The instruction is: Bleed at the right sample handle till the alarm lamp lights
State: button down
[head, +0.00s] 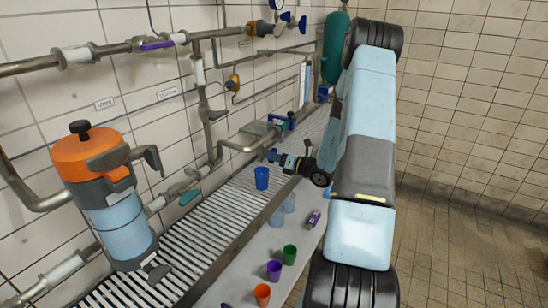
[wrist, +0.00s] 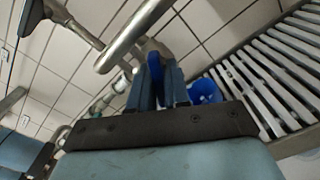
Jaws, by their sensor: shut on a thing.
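My gripper (head: 276,157) reaches in from the right in the head view, beside a pipe outlet above the slatted drain rack. In the wrist view my gripper (wrist: 160,88) is shut on a blue handle (wrist: 168,72), which shows between its two fingers below a grey metal pipe. The fingers hide part of the handle. A blue cup (head: 262,178) stands upright on the rack just below the gripper; it also shows in the wrist view (wrist: 204,91), right behind the fingers. I cannot make out an alarm lamp in either view.
An orange-topped vessel (head: 105,190) stands at the left. Pipes with a purple handle (head: 157,45) run along the tiled wall. The slatted rack (head: 205,232) runs along that wall. Purple (head: 274,270), green (head: 290,254) and orange (head: 263,294) cups stand on the pale ledge in front.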

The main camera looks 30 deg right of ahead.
jog(key=m, duration=0.5)
jog(key=shift+d+m, duration=0.3)
jog(key=m, duration=0.5)
jog(key=shift+m, duration=0.4)
jog(key=shift+a, duration=0.1)
jog(key=c, duration=1.3)
grip_release()
jog(key=shift+o, duration=0.6)
jog(key=shift+a, duration=0.1)
jog(key=v, duration=1.3)
jog(key=shift+s+d, duration=0.25)
jog(key=shift+s, duration=0.05)
